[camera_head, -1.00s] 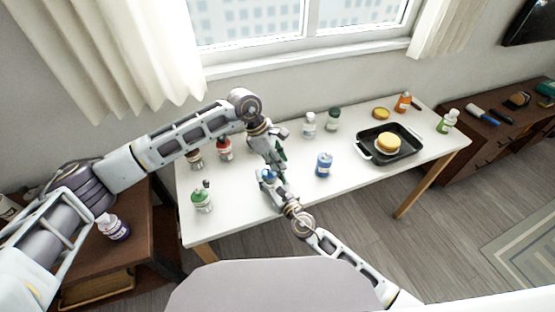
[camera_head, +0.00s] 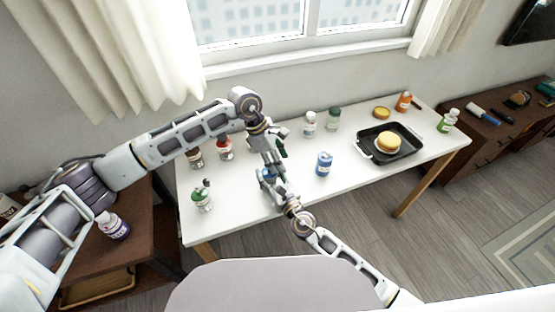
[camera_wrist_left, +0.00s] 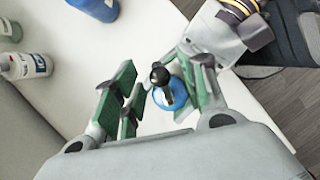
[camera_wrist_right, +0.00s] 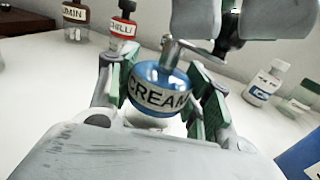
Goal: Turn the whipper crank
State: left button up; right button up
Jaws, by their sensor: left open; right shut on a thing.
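The whipper (camera_wrist_right: 158,92) is a round blue container with a white label reading CREAM and a metal crank (camera_wrist_right: 171,52) on top. My right gripper (camera_head: 268,178) is shut on it from both sides, and the whipper looks upright at the table. In the left wrist view the whipper's blue top (camera_wrist_left: 172,97) shows with a black crank knob (camera_wrist_left: 160,76). My left gripper (camera_wrist_left: 160,92) is open above, with its green-padded fingers either side of the knob. It does not visibly grip the knob. In the head view the grippers partly hide the whipper.
On the white table (camera_head: 240,203) stand a green-topped bottle (camera_head: 202,200), a red bottle (camera_head: 224,149), a blue can (camera_head: 324,164) and two bottles behind. A black pan (camera_head: 370,151) holding a bun-like item (camera_head: 389,142) is at right. The table's front edge is close to the whipper.

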pick_arm(q)
jog(key=v, duration=1.2)
jog(key=shift+w, duration=0.1)
dwell(0.4)
jog(key=s+d+r+m, duration=0.2)
jog(key=d+r, duration=0.2)
jog(key=d, duration=0.5)
jog(key=shift+w+a+f+n+t+y, duration=0.15)
jog(key=shift+a+f+n+y, duration=0.45)
jog(key=shift+n, duration=1.45)
jog(key=shift+w+a+f+n+t+y, duration=0.15)
jog(key=shift+a+f+n+y, duration=0.5)
jog(key=shift+n, duration=1.35)
jog(key=shift+w+a+f+n+t+y, duration=0.1)
jog(key=shift+w+a+f+n+y, duration=0.15)
jog(key=shift+a+n+y, duration=1.2)
jog(key=shift+d+n+h, duration=0.5)
jog(key=shift+d+n, duration=0.1)
jog(key=shift+d, duration=0.15)
